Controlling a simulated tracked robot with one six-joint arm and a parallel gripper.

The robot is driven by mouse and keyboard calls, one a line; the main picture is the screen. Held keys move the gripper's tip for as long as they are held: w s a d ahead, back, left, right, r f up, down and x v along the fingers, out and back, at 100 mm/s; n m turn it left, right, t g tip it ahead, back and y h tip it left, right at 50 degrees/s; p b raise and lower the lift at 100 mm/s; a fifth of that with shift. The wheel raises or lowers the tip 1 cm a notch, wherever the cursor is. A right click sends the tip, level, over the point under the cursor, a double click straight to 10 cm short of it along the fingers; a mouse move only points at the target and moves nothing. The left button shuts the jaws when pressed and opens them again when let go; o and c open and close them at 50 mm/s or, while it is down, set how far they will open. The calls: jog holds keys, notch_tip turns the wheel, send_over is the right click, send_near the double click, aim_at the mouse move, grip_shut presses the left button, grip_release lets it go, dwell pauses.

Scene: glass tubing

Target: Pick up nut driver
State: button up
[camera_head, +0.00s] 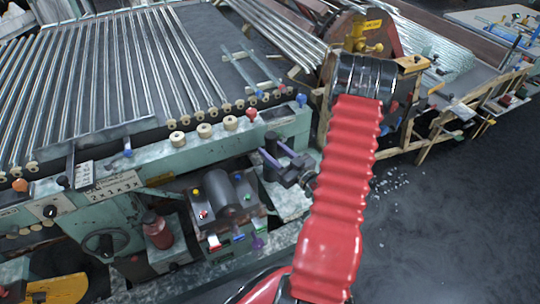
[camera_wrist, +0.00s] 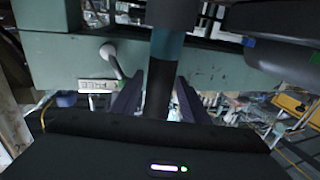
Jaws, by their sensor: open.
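I cannot make out a nut driver for certain in either view. My gripper (camera_head: 267,148) is open beside the green machine's front, with its two dark fingers pointing left. In the wrist view my gripper (camera_wrist: 159,77) has its fingers apart on both sides of a dark upright rod (camera_wrist: 160,85) with a teal band. The fingers look clear of the rod, and I cannot tell what it is. Small coloured handles (camera_head: 214,242) show low on the machine's front, too small to identify.
The green machine (camera_head: 185,158) carries a long bed of glass tubes (camera_head: 100,70). A dark motor-like cylinder (camera_head: 230,197) and a red bottle (camera_head: 157,230) sit at its front. A wooden frame (camera_head: 440,135) stands right. The grey floor (camera_head: 440,235) at lower right is mostly open.

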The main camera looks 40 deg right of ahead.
jog(key=shift+w, duration=0.45)
grip_shut()
dwell(0.6)
